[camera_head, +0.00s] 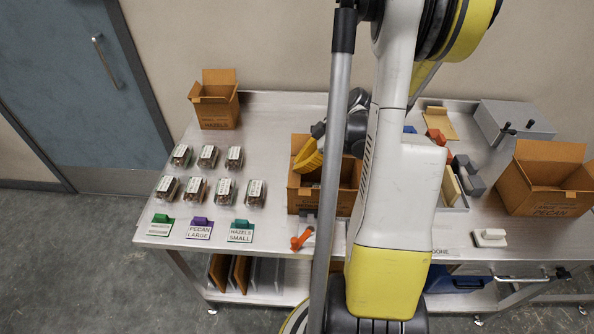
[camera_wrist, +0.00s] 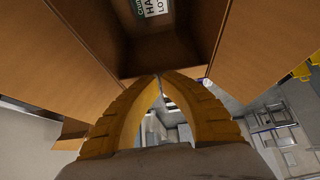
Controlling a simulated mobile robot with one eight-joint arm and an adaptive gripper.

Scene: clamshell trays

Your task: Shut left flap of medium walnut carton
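The middle carton (camera_head: 305,200) is brown and stands on the table, partly hidden by my arm. Its top is open and its print is too small to read surely. My gripper (camera_head: 303,165), with yellow fingers, is over its left side. In the wrist view the fingertips (camera_wrist: 160,77) meet with nothing seen between them, in front of the dark carton opening. A brown panel (camera_wrist: 65,65) spreads on the left and another (camera_wrist: 265,45) on the right. A white and green label (camera_wrist: 152,8) shows inside. I cannot tell whether the fingers touch a flap.
A small open carton (camera_head: 217,108) stands at the back left, and a large PECAN carton (camera_head: 543,188) at the right. Several clamshells (camera_head: 196,188) and three label cards (camera_head: 199,229) lie left of the middle carton. An orange-handled tool (camera_head: 300,240) lies in front of it.

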